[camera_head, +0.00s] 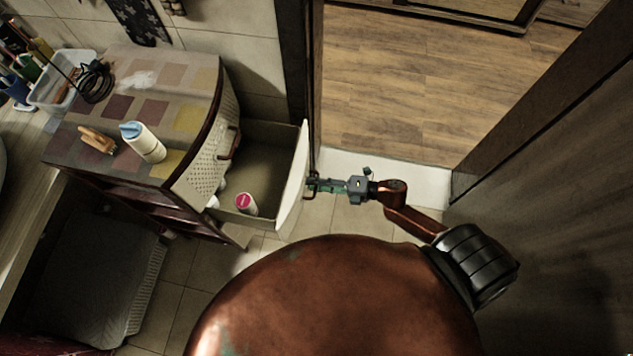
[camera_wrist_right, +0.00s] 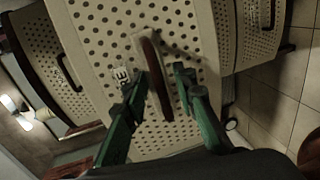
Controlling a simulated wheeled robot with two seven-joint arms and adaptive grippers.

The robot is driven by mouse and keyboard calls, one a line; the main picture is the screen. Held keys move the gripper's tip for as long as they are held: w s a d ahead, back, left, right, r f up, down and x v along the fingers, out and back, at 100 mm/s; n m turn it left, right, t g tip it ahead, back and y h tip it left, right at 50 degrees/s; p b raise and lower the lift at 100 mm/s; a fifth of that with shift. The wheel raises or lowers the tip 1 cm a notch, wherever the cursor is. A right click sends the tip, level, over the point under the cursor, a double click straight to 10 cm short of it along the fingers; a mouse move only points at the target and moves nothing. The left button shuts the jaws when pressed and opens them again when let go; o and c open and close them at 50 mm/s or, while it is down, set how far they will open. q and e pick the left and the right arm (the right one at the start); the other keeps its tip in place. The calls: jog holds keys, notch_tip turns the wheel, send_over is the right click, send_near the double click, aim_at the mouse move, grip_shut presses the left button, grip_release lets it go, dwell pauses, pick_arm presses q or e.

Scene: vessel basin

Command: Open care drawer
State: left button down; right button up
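A drawer stands pulled well out of the low cabinet (camera_head: 190,190), with its pale front panel (camera_head: 293,180) facing right. Inside its tray (camera_head: 262,160) lie a bottle with a pink end (camera_head: 245,204) and some white items. I take it to be the care drawer. My right gripper (camera_head: 314,186) is at the outer side of this front. In the right wrist view its green fingers (camera_wrist_right: 163,80) are open on either side of a dark red handle (camera_wrist_right: 156,75) on the perforated front (camera_wrist_right: 105,35). A gap shows by the right finger; contact at the left is unclear. My left gripper is not in view.
The cabinet top holds a white bottle with a blue cap (camera_head: 146,143), a wooden brush (camera_head: 98,140), a black coiled cord (camera_head: 95,80) and a clear bin (camera_head: 52,95). A doorway frame (camera_head: 316,90) stands behind the drawer. Tiled floor (camera_head: 185,290) is clear below.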

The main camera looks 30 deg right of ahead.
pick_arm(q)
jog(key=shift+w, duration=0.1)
pick_arm(e)
jog(key=v, duration=1.2)
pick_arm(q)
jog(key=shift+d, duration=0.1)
pick_arm(e)
jog(key=shift+f, duration=0.15)
